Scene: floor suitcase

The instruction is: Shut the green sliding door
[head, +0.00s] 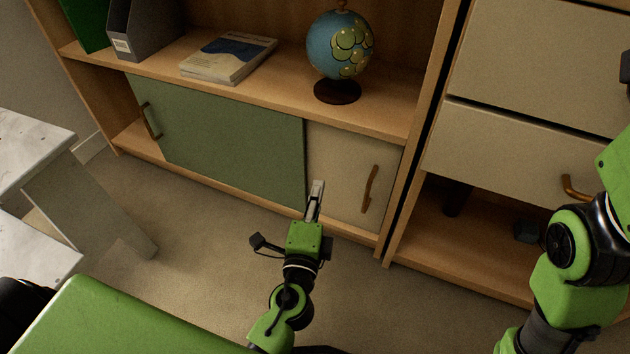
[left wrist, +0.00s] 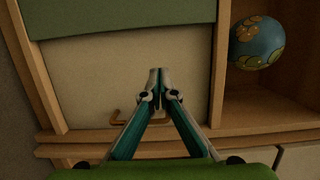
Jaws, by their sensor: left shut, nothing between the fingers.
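The green sliding door (head: 230,140) is in the lower part of the wooden cabinet, with a brown handle (head: 150,121) near its left edge. An open gap shows between that edge and the cabinet's left side. A cream panel (head: 335,165) with its own handle (head: 370,188) lies right of the green door. My left gripper (head: 317,186) is shut and empty, just right of the green door's right edge, before the cream panel. The left wrist view shows its closed fingertips (left wrist: 155,74) over the cream panel, near the green door (left wrist: 120,12); contact cannot be told. My right gripper is out of view.
A globe (head: 340,45), a book stack (head: 228,57) and a grey file holder (head: 145,28) stand on the shelf above. A white stepped piece of furniture (head: 90,200) stands at left. A drawer unit (head: 520,150) is at right. Carpet before the door is clear.

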